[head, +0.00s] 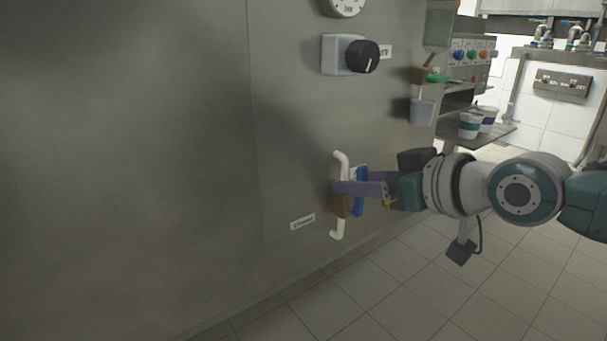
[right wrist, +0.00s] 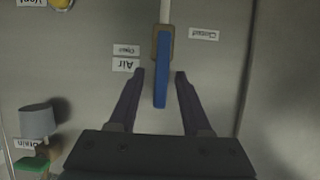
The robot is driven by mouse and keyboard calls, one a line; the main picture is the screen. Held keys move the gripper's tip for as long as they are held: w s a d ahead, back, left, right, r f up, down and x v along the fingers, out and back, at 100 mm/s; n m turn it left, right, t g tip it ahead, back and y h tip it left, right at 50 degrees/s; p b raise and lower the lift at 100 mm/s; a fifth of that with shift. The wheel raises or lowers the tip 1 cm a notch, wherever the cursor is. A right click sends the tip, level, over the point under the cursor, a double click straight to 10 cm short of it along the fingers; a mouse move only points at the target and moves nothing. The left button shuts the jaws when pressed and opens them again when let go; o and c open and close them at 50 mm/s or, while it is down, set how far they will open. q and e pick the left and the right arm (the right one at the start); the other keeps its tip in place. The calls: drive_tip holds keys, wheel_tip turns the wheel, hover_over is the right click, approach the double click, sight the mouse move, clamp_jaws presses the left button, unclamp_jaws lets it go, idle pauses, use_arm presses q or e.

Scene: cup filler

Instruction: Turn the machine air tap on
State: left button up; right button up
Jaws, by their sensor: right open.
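The air tap is a brass valve (right wrist: 163,42) on a white pipe fixed to the grey machine wall. Its blue handle (right wrist: 160,75) runs roughly in line with the pipe in the right wrist view. In the head view the handle (head: 361,177) is partly hidden by my gripper. My right gripper (right wrist: 160,74) is open, with one finger on each side of the handle and a visible gap to each. In the head view the right gripper (head: 360,188) reaches in from the right. The "Air" label (right wrist: 125,65) is beside the valve. My left gripper is out of view.
A black knob (head: 362,56) and a dial (head: 343,6) are on the wall above. A grey holder (head: 421,112) and a shelf with cups (head: 470,125) stand to the right. A "Drain" label (right wrist: 25,143) and grey part (right wrist: 37,120) are beside the gripper. The tiled floor is clear.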

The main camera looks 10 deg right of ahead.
drive_tip(key=shift+s+r, duration=0.1)
drive_tip(key=shift+s, duration=0.05)
drive_tip(key=p+v, duration=0.6)
drive_tip(key=v, duration=0.3)
drive_tip(key=shift+s+d, duration=0.2)
drive_tip(key=shift+s, duration=0.05)
drive_tip(key=s+a+r+g+h+p, duration=0.1)
drive_tip(key=s+a+r+g+p, duration=0.25)
drive_tip(key=s+r+p, duration=0.7)
drive_tip(key=s+a+r+g+h+p, duration=0.15)
drive_tip(key=s+a+r+p, duration=0.35)
drive_tip(key=r+p, duration=1.05)
drive_tip(key=s+d+r+m+g+h+p, duration=0.4)
drive_tip(key=s+r+p, duration=0.65)
drive_tip(key=p, duration=0.65)
wheel_tip(320, 180, up, 35)
drive_tip(key=w+n+y+p, duration=0.1)
drive_tip(key=p, duration=3.1)
drive_tip(key=shift+w+d+n+p, duration=0.25)
drive_tip(key=shift+w+n+p, duration=0.05)
drive_tip(key=shift+p, duration=0.1)
